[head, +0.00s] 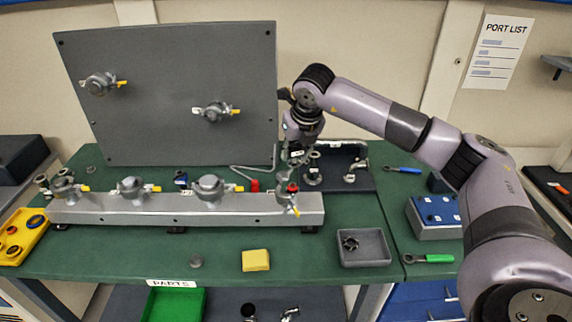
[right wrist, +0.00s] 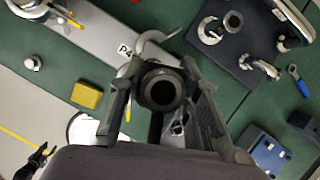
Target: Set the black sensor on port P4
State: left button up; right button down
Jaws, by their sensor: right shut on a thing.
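My right gripper (head: 298,152) is above the right end of the grey rail (head: 180,204). In the right wrist view its fingers (right wrist: 160,88) are shut on a dark round piece (right wrist: 161,90) with a hollow end, which looks like the black sensor. Port P4, by its label (right wrist: 125,45), is on the rail close beside the held piece. In the head view the right-end fitting (head: 289,200) has a pale handle and a bit of red, just below the gripper. Whether the piece touches the port cannot be told. My left gripper is out of view.
A dark tray (head: 338,184) with metal fittings stands behind right of the rail. A grey bin (head: 364,249), yellow block (head: 256,260), blue box (head: 435,216) and green-handled tool (head: 430,258) lie around. An upright grey panel (head: 180,130) stands behind.

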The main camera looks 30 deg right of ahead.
aim_at(293, 160)
jog(key=shift+a+r+m, duration=0.15)
jog(key=shift+r+m, duration=0.15)
jog(key=shift+m, duration=0.2)
jog(key=shift+b+x, duration=0.5)
jog(key=shift+x, duration=0.7)
jog(key=shift+s+f, duration=0.15)
jog(key=shift+f, duration=0.25)
jog(key=shift+f+b, duration=0.4)
jog(key=shift+s+f+b, duration=0.1)
jog(key=shift+f+b, duration=0.6)
jog(key=shift+f, duration=0.95)
pick_arm(q)
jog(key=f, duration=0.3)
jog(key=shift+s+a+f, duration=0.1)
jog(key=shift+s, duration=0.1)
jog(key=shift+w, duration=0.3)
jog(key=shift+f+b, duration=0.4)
jog(key=shift+b, duration=0.1)
pick_arm(e)
jog(key=shift+f, duration=0.5)
